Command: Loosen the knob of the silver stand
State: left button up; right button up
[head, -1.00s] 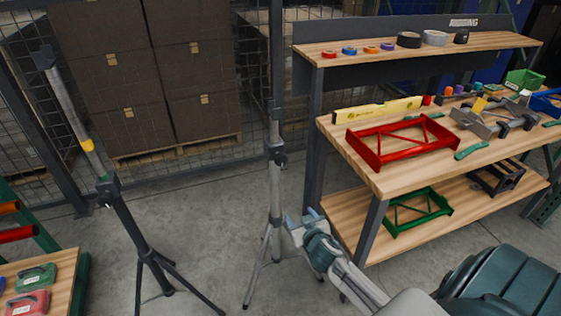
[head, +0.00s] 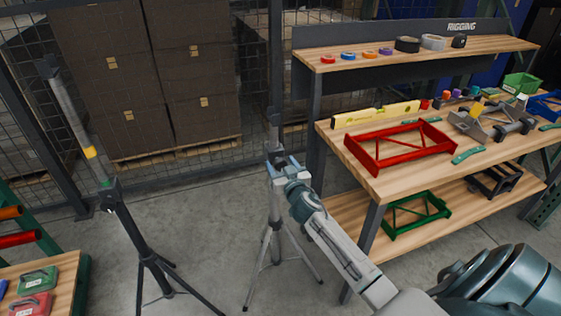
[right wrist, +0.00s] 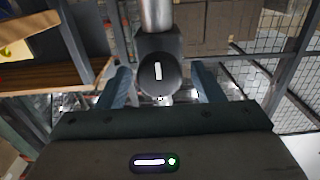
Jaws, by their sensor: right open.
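The silver stand (head: 275,205) stands upright on a tripod in the middle of the head view. Its collar and knob are mostly hidden there behind my right gripper (head: 283,162). In the right wrist view the round black knob (right wrist: 159,74) with a white mark faces the camera, on a dark collar below a silver tube (right wrist: 157,15). My right gripper (right wrist: 161,88) is open, with one blue finger on each side of the knob in the picture. Gaps show between fingers and knob; I cannot tell how far the tips reach along it. My left gripper is not in view.
A black stand (head: 130,225) with a yellow band stands to the left. A wooden workbench (head: 375,182) with a red frame (head: 400,150) and tools is at the right. A mesh fence and stacked boxes (head: 150,75) are behind. Bare floor lies between the stands.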

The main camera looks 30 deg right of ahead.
jog(key=shift+w, duration=0.4)
jog(key=shift+c, duration=0.4)
jog(key=c, duration=0.9)
